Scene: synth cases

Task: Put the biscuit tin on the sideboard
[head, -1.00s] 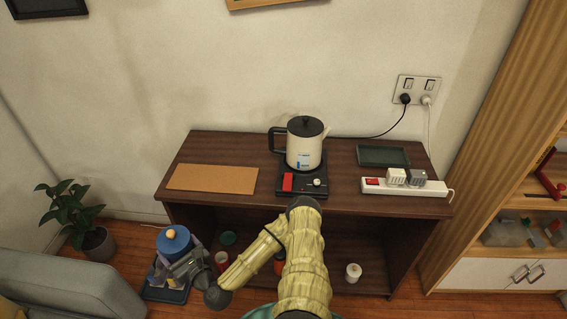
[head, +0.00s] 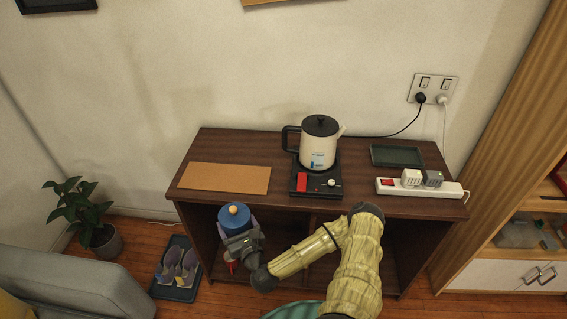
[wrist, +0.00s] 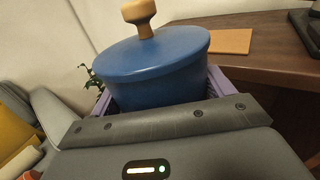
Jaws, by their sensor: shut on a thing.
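The biscuit tin is a blue round tin (head: 234,219) with a wooden knob on its lid. My gripper (head: 241,237) is shut on it and holds it upright in front of the sideboard's left part. In the wrist view the blue tin (wrist: 155,70) sits between the purple fingers, and its lower part is hidden by the gripper body. The sideboard (head: 222,148) is dark brown wood with open shelves below. In the wrist view its top (wrist: 262,68) lies behind and to the right of the tin.
On the sideboard top are a cork mat (head: 225,178), a kettle (head: 319,150) on a black hot plate (head: 301,192), a green tray (head: 397,156) and a white power strip (head: 450,189). A shoe tray (head: 174,292) and a plant (head: 80,212) stand on the floor at left.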

